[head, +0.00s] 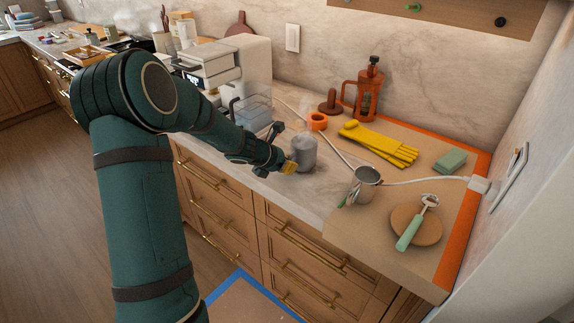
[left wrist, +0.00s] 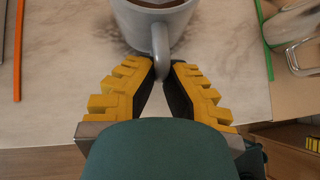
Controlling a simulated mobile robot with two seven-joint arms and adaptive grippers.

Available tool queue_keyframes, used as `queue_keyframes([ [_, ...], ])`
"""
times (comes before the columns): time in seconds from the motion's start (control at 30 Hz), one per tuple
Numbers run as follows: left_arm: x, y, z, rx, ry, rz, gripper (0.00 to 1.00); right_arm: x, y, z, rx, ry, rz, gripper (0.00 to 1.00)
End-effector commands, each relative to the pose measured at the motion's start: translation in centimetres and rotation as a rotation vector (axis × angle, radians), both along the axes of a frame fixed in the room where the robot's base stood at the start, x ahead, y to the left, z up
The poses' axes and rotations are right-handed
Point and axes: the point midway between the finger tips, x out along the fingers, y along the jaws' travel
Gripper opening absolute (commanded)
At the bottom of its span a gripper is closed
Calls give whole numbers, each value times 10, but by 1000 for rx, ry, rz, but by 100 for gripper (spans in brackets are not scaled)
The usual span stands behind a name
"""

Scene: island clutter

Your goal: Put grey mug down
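The grey mug (head: 303,154) is upright at the worktop's front part, in the middle of the head view, with faint steam above it. It also shows at the top of the left wrist view (left wrist: 155,22), holding dark liquid, with its handle pointing at me. My left gripper (head: 289,166) comes in from the left. Its yellow-backed fingers (left wrist: 160,68) converge on the handle, one on each side, and are shut on it. The mug's base looks at or very close to the worktop (head: 318,190); I cannot tell whether it touches. My right gripper is not in view.
A coffee machine (head: 245,65) stands behind my left arm. To the right are a metal pitcher (head: 365,186), yellow gloves (head: 378,146), an orange tape roll (head: 318,121), a French press (head: 368,90) and a green-handled tool (head: 410,232). A white cable (head: 425,181) crosses the worktop.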

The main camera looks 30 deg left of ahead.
Motion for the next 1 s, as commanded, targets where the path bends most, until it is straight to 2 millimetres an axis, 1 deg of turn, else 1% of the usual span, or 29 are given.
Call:
queue_keyframes([
  [0.03,0,0,-1,0,0,0,23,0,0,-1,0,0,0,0],
  [0.07,0,0,0,0,0,0,34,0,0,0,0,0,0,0],
  [0.37,0,0,0,0,0,0,34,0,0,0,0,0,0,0],
  [0.47,0,0,4,0,0,0,34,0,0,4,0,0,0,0],
  [0.57,-9,3,13,0,-1,2,34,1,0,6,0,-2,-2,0],
  [0.8,-44,13,47,1,-2,3,34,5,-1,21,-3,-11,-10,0],
  [1.0,-70,19,71,1,-1,1,34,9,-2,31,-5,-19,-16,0],
])
